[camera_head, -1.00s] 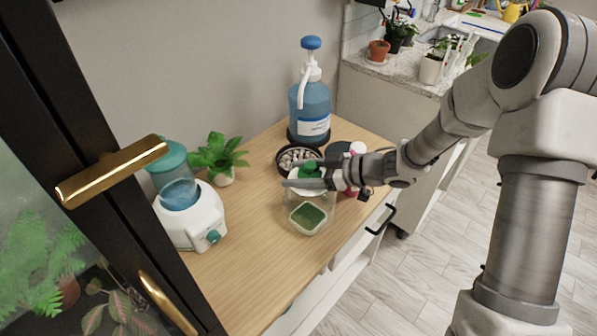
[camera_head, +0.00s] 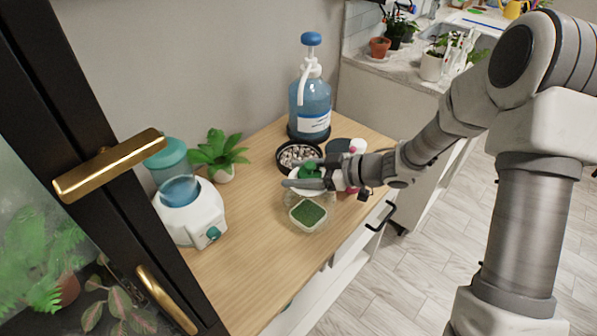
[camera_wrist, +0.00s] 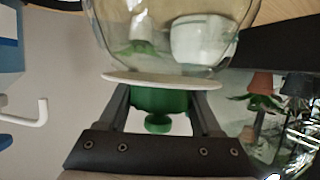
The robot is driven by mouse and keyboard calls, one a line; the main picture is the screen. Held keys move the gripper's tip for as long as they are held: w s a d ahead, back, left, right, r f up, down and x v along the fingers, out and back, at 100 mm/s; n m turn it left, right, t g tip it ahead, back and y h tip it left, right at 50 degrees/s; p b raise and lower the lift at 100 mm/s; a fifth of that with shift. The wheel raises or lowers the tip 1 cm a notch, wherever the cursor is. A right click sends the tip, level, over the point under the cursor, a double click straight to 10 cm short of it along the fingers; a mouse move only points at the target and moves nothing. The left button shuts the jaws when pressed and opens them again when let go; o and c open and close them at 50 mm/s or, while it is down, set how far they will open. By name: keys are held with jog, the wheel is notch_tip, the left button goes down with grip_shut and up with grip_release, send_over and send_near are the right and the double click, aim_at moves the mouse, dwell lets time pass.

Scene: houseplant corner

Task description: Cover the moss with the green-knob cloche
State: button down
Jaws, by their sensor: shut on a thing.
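The moss (camera_head: 308,213) is a green square in a pale square dish (camera_head: 296,222) near the front of the wooden top. The green-knob cloche is a clear glass dome with a white top plate (camera_wrist: 165,79) and a green knob (camera_wrist: 158,122). My gripper (camera_head: 304,178) is shut on the knob, which sits between both fingers in the wrist view (camera_wrist: 160,100). The glass (camera_wrist: 165,40) hangs below the gripper. In the head view its faint outline is around or just behind the moss dish. I cannot tell whether its rim touches the top.
A black dish of pebbles (camera_head: 297,157) and a blue pump bottle (camera_head: 311,105) stand behind. Pink and white items (camera_head: 356,148) are beside my wrist. The front-left wooden top (camera_head: 245,265) is clear.

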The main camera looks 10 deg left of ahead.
jog(key=shift+f, duration=0.85)
dwell(0.7)
jog(key=shift+c, duration=1)
grip_release()
jog(key=shift+o, duration=1)
jog(key=shift+f, duration=0.15)
